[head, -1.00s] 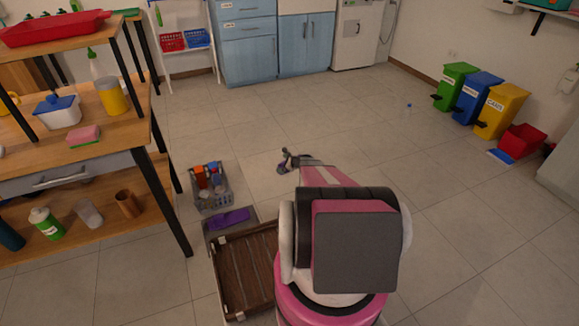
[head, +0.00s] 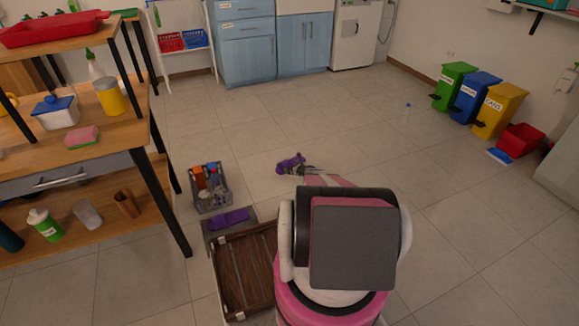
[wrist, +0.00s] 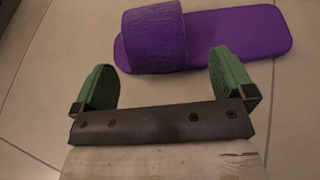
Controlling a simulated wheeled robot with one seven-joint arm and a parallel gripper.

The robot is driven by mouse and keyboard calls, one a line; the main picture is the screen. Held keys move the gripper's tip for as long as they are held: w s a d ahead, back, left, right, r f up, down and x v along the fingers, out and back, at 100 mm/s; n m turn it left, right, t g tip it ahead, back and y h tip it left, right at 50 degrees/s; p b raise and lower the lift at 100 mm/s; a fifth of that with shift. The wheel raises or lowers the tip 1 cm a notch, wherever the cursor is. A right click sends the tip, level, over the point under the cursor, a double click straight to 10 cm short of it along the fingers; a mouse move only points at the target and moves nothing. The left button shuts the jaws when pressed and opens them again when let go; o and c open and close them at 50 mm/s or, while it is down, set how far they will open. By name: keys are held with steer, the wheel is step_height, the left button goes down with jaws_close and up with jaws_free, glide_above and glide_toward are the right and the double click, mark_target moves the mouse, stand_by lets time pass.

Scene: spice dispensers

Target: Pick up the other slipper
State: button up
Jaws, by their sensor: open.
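A purple slipper (wrist: 235,33) with a wide strap lies on the tiled floor, just beyond my fingertips in the wrist view. My gripper (wrist: 165,75) is open, its two green fingers apart with nothing between them; the slipper's near edge is close to both tips. In the head view this slipper (head: 291,161) shows at the end of my arm, and my gripper (head: 306,170) is beside it, partly hidden by my arm. Another purple slipper (head: 230,218) lies on a grey mat (head: 246,226) to the lower left.
A grey basket (head: 212,203) with bottles stands left of my gripper. A brown slatted wooden tray (head: 241,275) lies by the mat. A wooden shelf table (head: 158,168) stands at the left. The floor to the right is open, up to several coloured bins (head: 498,112).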

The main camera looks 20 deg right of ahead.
mark_target(288, 165)
steer(key=x, duration=0.4)
steer(key=shift+w+a, duration=0.25)
steer(key=shift+a, duration=0.1)
steer(key=shift+c, duration=0.3)
steer(key=c, duration=0.9)
steer(key=shift+r, duration=0.15)
